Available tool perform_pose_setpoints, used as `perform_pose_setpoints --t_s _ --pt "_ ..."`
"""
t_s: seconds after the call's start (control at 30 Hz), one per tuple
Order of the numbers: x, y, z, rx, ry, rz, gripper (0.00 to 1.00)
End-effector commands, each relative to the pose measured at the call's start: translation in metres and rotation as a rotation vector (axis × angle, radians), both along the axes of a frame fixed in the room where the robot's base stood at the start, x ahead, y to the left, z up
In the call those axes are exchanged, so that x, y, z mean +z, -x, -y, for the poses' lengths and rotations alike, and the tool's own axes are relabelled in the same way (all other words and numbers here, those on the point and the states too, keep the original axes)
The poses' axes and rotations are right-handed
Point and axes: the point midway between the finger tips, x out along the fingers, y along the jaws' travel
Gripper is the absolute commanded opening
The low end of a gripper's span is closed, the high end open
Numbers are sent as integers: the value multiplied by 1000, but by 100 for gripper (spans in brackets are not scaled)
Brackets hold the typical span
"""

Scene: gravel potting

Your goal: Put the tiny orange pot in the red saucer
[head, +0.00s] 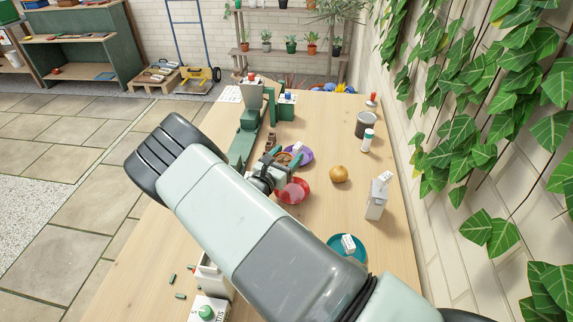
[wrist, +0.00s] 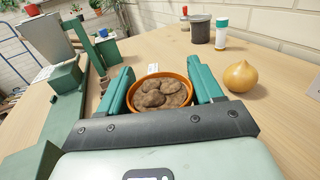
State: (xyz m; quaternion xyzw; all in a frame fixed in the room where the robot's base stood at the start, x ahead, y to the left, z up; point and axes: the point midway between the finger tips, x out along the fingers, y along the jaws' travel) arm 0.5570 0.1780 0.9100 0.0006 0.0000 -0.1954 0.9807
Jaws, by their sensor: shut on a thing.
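The tiny orange pot (wrist: 160,108) is filled with brown lumps and sits between the two green fingers of my gripper (wrist: 162,92) in the wrist view. My gripper is shut on it. In the head view, the pot (head: 284,158) and the gripper (head: 285,157) are partly covered by my arm, at the near left edge of the purple saucer. Whether the pot touches that saucer I cannot tell. The red saucer (head: 294,191) lies nearer than the pot in the head view, partly hidden by my arm. I do not see it in the wrist view.
The purple saucer (head: 306,157) has a white tag. A round tan onion-like object (head: 339,174) lies right of the red saucer. A white carton (head: 376,200), a teal saucer (head: 361,247), a dark grey can (head: 366,124) and a white bottle (head: 367,141) stand around. Green equipment (head: 243,140) is at left.

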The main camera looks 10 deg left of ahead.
Motion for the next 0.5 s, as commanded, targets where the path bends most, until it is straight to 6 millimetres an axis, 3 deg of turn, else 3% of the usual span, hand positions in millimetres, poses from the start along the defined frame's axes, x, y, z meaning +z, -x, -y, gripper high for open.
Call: perform_pose_setpoints --t_s 0.17,0.5 --pt "-26 0 0 1 1 0 33" --pt "-29 0 0 1 1 0 32"
